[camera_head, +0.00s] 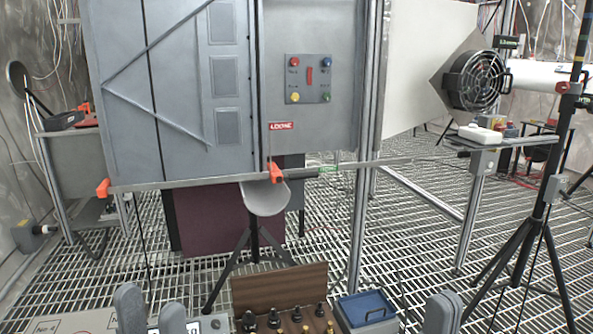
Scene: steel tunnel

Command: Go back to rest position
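My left gripper (151,307) is at the bottom left edge of the head view. Its two grey rounded fingers stand apart with a gap between them, and nothing shows in the gap. My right gripper (443,312) is at the bottom edge, right of centre. Only its grey fingertip area shows, so I cannot tell whether it is open or shut. The rest of both arms is out of the picture.
A brown wooden board (280,289) stands behind several black-topped pegs (297,314) between my grippers, beside a blue-lidded box (367,306). Beyond are a grey trough (265,198) on a tripod, a horizontal rail (225,180), a grey cabinet (180,90) and a right-hand tripod (525,235).

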